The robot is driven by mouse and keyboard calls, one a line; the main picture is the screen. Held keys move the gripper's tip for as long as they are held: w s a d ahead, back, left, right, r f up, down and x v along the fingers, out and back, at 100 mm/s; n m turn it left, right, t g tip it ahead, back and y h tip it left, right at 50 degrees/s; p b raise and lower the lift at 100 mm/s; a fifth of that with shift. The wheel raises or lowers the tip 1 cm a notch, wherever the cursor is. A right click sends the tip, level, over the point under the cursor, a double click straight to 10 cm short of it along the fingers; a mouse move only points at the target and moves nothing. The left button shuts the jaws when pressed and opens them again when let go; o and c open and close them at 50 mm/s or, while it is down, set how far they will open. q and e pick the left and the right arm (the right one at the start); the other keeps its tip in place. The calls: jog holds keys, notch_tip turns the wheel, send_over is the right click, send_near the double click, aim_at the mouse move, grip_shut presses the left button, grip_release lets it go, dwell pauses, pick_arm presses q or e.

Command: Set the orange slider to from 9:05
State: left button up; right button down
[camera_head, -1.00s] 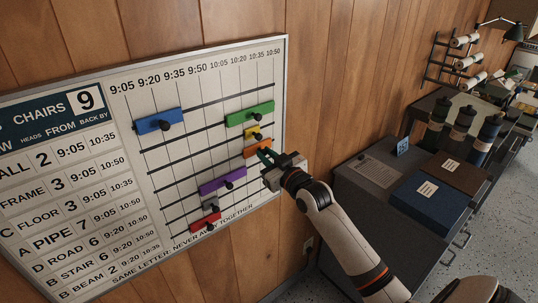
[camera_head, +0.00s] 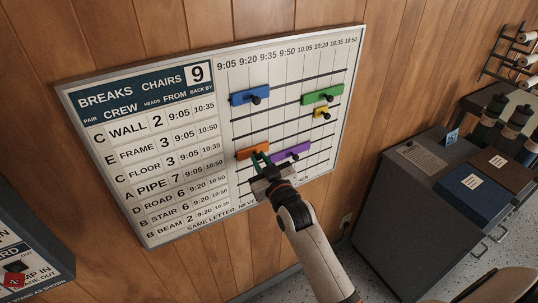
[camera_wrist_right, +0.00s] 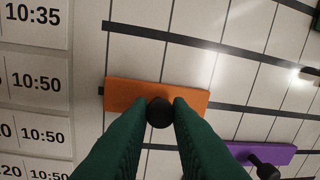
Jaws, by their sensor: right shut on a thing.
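The orange slider (camera_head: 246,153) is at the left end of its black rail on the white chart, below the blue slider. Its left edge lies close to the first grid line, under 9:05. My right gripper (camera_head: 262,158) is shut on its black knob. In the right wrist view the orange slider (camera_wrist_right: 130,93) lies flat, with its round knob (camera_wrist_right: 160,112) between the two green fingertips (camera_wrist_right: 160,108). A short stub of rail shows left of it. My left gripper is not in view.
The purple slider (camera_head: 292,152) sits just right, one rail lower. Blue (camera_head: 243,98), green (camera_head: 322,94) and yellow (camera_head: 325,112) sliders are higher up. My right gripper and arm hide the lower part of the chart. A grey cabinet (camera_head: 405,190) stands right of the board.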

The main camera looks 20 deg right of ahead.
jog(key=shift+a, duration=0.15)
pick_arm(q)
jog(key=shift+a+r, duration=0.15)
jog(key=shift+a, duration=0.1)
pick_arm(e)
jog(key=c, duration=1.6)
grip_release()
jog(key=shift+o, duration=1.3)
jog(key=shift+a, duration=0.15)
